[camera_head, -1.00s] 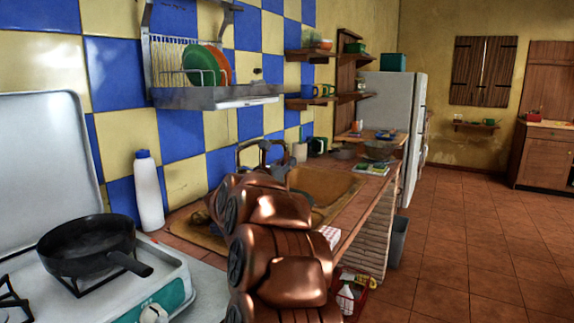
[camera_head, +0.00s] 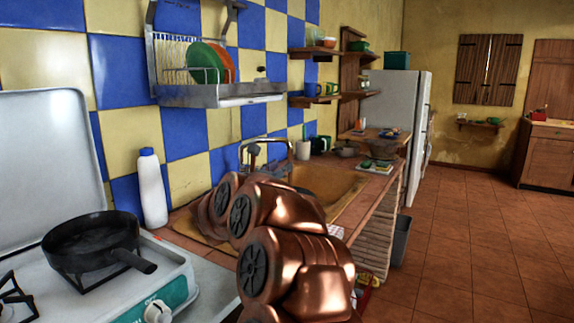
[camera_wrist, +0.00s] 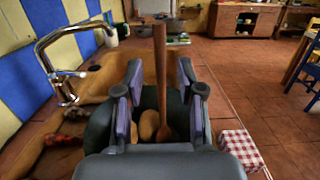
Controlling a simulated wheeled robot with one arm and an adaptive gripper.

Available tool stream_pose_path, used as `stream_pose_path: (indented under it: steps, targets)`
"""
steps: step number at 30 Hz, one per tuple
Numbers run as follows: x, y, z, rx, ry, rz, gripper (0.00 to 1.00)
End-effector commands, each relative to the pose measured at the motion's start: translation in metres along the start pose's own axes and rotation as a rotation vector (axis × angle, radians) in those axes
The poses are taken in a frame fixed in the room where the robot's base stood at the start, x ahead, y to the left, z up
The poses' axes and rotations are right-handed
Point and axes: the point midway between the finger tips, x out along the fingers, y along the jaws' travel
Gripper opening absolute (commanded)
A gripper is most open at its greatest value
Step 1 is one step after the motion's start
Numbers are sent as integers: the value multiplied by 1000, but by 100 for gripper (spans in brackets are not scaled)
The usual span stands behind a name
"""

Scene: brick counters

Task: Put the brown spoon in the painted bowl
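The brown spoon (camera_wrist: 160,75) shows in the wrist view with its long handle standing up between the fingers of my gripper (camera_wrist: 161,68). The fingers are apart, with a gap on each side of the handle. The spoon's lower end is down among tan rounded things (camera_wrist: 149,125), in or beside a dark green rounded container (camera_wrist: 98,130) partly hidden by my gripper. In the head view, my copper-coloured arm hides the gripper and spoon. A bowl (camera_head: 379,149) stands at the counter's far end; I cannot tell whether it is the painted one.
A sink with a curved faucet (camera_wrist: 62,50) lies left of my gripper. A red checked box (camera_wrist: 240,150) is at the right. A black pan (camera_head: 92,242) sits on the stove, near a white bottle (camera_head: 152,188). The floor (camera_head: 470,240) to the right is clear.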

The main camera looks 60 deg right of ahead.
Motion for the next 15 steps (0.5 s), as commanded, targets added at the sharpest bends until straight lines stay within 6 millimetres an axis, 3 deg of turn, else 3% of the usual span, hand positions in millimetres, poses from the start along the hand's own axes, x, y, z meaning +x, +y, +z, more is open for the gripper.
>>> stream_pose_path:
  steps: [6, 15]
  targets:
    - [-37, 2, 0, 1, 2, 4, 38]
    - [-58, 0, 1, 2, 0, 1, 38]
